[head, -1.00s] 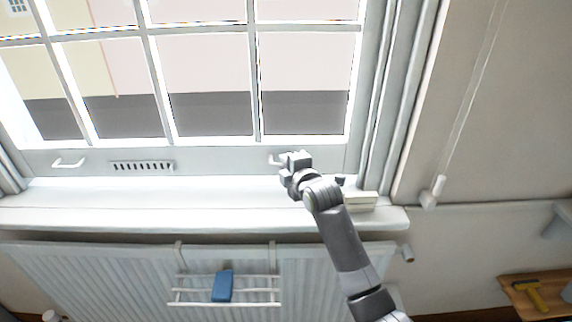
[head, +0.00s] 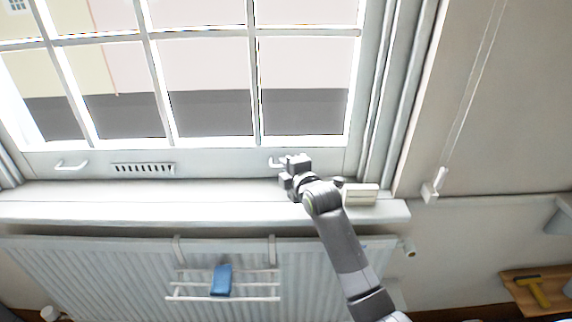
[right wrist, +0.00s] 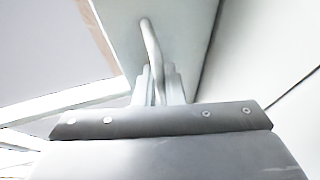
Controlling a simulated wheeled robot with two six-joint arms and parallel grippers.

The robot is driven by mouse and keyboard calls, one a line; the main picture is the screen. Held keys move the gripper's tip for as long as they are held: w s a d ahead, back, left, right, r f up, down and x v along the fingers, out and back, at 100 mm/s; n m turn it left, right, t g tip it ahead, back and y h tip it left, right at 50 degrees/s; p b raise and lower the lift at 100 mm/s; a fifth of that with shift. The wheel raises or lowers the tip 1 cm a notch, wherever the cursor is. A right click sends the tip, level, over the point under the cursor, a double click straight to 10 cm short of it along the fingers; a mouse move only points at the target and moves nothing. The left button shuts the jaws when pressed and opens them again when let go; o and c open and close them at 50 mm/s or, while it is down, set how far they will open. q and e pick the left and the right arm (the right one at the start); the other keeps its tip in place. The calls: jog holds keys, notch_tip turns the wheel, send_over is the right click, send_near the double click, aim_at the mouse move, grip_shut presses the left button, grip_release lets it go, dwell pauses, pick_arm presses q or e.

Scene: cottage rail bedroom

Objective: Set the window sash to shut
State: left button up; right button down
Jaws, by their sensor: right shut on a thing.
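The window sash (head: 215,168) is a pale, glazed frame. Its bottom rail lies just above the white sill (head: 150,198) in the head view. I cannot tell whether a gap remains between them. The rail carries a left handle (head: 70,166), a slotted vent and a right handle (head: 274,162). My right gripper (head: 290,172) is at the right handle. In the right wrist view, the fingers (right wrist: 158,88) are closed around the pale bar of the handle (right wrist: 150,42). The fingers partly hide the handle. My left gripper is out of view.
A small cream box (head: 361,194) stands on the sill right of my gripper. A ribbed radiator (head: 110,275) with a rack and blue item (head: 221,281) is below. A cord with a white end (head: 433,186) hangs at right, above a wooden shelf (head: 535,291) with a hammer.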

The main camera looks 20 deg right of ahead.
jog(key=c, duration=1.5)
grip_release()
jog(key=shift+s+f, duration=0.1)
jog(key=shift+f, duration=0.4)
jog(key=shift+c, duration=0.2)
jog(key=shift+r, duration=0.1)
jog(key=shift+r, duration=0.1)
jog(key=v, duration=1.7)
jog(key=shift+b, duration=0.45)
